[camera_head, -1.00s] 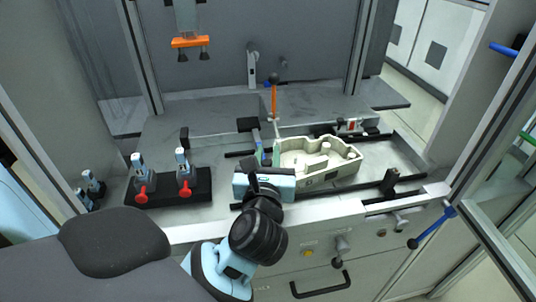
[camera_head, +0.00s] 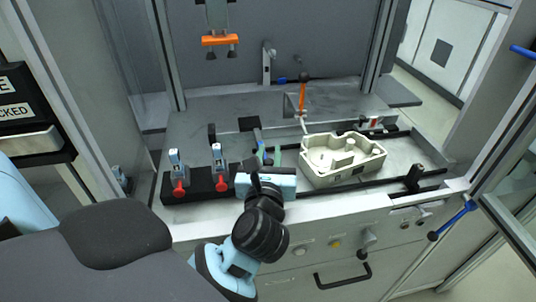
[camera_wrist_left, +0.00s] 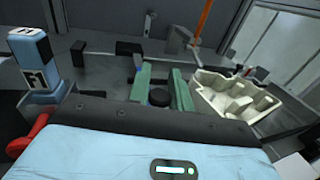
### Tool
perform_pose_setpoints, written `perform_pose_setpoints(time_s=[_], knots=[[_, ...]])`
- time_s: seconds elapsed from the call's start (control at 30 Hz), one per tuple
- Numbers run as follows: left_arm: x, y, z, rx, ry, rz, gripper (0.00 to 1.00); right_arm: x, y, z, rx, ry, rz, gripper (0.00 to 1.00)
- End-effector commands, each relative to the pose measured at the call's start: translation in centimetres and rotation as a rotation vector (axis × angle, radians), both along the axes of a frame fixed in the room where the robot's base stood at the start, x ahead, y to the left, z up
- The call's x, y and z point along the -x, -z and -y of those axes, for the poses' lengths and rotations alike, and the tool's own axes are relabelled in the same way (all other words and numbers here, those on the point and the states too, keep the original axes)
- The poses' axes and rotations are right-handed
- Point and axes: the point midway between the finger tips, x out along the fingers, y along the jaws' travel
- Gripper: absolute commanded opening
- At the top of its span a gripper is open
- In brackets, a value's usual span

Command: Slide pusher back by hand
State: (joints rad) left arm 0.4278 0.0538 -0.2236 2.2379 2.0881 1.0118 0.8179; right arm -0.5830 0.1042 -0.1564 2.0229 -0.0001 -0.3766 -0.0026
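My left gripper (camera_head: 268,157) reaches over the front rail of the bench, left of the cream tray. In the left wrist view its two green fingers (camera_wrist_left: 161,94) stand on either side of a round black knob (camera_wrist_left: 160,98), which fills the gap between them. The knob appears to belong to the pusher, whose black block (camera_head: 249,124) shows behind the fingers. The pusher's lower part is largely hidden by my gripper. The cream moulded tray (camera_head: 318,182) sits to the right, apart from the fingers; it also shows in the left wrist view (camera_wrist_left: 235,100). My right gripper is not in view.
Two clamps with red knobs (camera_head: 221,184) stand on a black base close left of my gripper. An orange lever (camera_head: 302,97) rises behind the tray. An orange bar with suction cups (camera_head: 221,40) hangs above.

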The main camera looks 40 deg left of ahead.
Motion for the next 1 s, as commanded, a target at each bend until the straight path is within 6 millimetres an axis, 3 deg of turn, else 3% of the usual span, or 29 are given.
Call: perform_pose_setpoints(time_s=[0.03, 0.17, 0.53, 1.0], knots=[[0.0, 0.0, 0.1, -0.001, 0.002, -0.001, 0.26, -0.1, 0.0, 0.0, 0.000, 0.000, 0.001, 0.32], [0.0, 0.0, 0.1, -0.001, 0.002, -0.001, 0.43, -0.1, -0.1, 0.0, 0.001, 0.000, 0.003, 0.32], [0.4, 0.1, 0.4, -0.001, 0.003, -0.001, 0.43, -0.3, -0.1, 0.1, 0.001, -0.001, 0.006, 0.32], [5.8, 0.2, 4.1, 0.000, 0.003, -0.002, 0.43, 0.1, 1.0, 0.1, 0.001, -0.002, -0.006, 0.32]])
